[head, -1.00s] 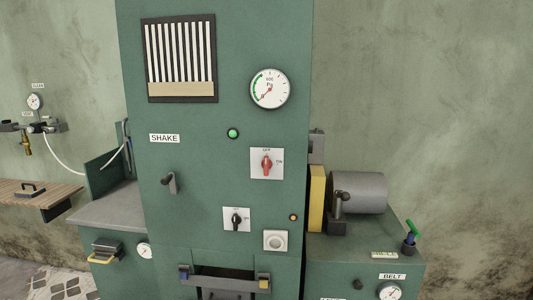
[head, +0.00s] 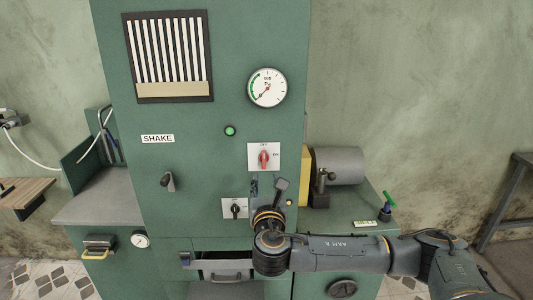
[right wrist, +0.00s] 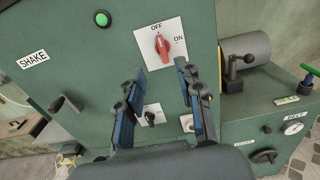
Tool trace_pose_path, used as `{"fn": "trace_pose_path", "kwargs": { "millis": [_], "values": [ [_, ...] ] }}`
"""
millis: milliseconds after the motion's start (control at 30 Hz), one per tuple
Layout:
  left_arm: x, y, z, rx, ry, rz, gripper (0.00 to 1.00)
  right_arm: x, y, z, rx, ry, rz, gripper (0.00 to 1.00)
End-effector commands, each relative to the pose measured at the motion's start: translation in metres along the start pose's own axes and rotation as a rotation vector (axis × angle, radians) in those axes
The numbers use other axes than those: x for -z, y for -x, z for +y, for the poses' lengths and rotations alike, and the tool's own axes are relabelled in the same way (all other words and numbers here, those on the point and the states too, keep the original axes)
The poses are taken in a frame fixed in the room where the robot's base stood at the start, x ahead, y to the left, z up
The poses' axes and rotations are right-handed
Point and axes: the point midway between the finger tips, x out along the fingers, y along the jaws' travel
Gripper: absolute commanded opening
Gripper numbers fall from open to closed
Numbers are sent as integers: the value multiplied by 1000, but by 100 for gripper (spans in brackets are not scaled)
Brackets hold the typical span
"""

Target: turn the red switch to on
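The red switch (head: 264,158) sits on a white square plate on the front of the tall green cabinet. In the right wrist view the red switch (right wrist: 163,45) has OFF printed above it and ON to its right. Its handle is roughly upright, in line with OFF. My right gripper (head: 268,187) is just below the plate in the head view. In the right wrist view its two blue-padded fingers (right wrist: 160,72) are spread apart with nothing between them, and the switch shows beyond their tips. My left gripper is not in view.
A black switch (head: 235,208) is on a plate left of my right gripper. A round gauge (head: 267,88) and a green lamp (head: 230,131) are higher on the panel. A lever (head: 167,181) sticks out at left. A grey cylinder (head: 338,165) stands right of the cabinet.

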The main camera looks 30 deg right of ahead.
Motion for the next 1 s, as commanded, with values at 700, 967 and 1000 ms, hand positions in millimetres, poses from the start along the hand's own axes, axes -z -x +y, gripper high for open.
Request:
{"fn": "trace_pose_path", "kwargs": {
  "millis": [700,967,1000],
  "values": [
    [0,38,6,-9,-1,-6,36,0,-120,0,2,-5,3,36],
    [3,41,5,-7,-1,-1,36,2,-133,0,-1,-6,3,36],
    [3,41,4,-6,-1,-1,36,2,-133,0,-1,-6,3,36]
  ]
}}
